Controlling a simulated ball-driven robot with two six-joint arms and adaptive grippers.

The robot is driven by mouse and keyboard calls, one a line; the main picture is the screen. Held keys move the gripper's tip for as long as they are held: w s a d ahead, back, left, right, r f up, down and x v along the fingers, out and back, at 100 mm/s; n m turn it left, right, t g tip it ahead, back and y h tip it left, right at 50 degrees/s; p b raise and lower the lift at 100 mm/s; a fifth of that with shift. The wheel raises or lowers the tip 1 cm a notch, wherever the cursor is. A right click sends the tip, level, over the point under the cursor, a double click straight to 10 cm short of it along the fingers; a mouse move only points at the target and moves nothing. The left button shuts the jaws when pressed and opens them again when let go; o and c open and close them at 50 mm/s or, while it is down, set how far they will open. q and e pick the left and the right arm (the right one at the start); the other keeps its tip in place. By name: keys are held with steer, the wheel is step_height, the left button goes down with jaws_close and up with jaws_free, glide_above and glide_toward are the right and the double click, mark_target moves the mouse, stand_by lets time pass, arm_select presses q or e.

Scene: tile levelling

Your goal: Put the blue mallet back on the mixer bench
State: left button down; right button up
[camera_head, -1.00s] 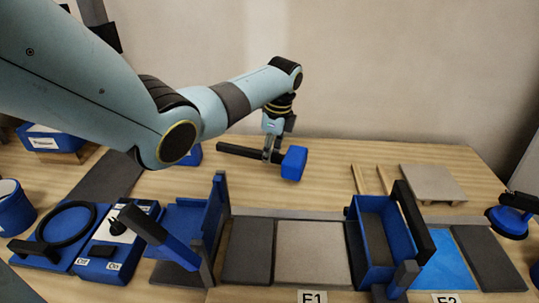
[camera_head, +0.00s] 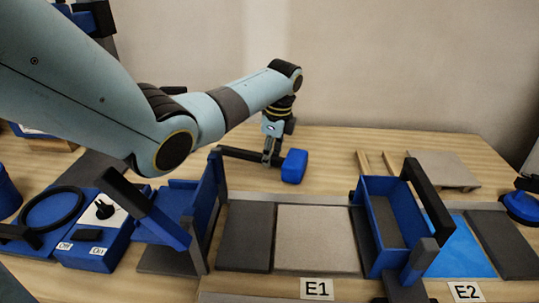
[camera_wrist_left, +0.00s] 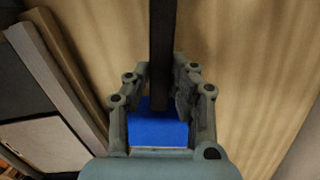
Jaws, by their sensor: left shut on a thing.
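The blue mallet (camera_head: 295,166) has a blue block head and a black handle. My left gripper (camera_head: 272,155) is shut on its handle, close to the head. The handle points left, and the mallet is over the wooden table behind the row of tiles; whether it touches the table I cannot tell. In the left wrist view the blue head (camera_wrist_left: 158,130) shows between the fingers of my left gripper (camera_wrist_left: 160,95), with the black handle running up between them. No bench that I can name as the mixer bench stands out. My right gripper is not in view.
In front lie tiles beside label E1 (camera_head: 317,289) and a blue patch (camera_head: 457,248) near label E2 (camera_head: 466,291). A blue open box (camera_head: 391,222) with a black handle stands between them. A switch box (camera_head: 95,240) and a black ring (camera_head: 52,208) are at left. Table behind the tiles is mostly clear.

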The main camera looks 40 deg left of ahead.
arm_select(q)
steer(key=shift+f, duration=0.4)
steer(key=c, duration=1.1)
jaws_free()
steer(key=shift+o, duration=0.2)
steer(key=shift+f, duration=0.1)
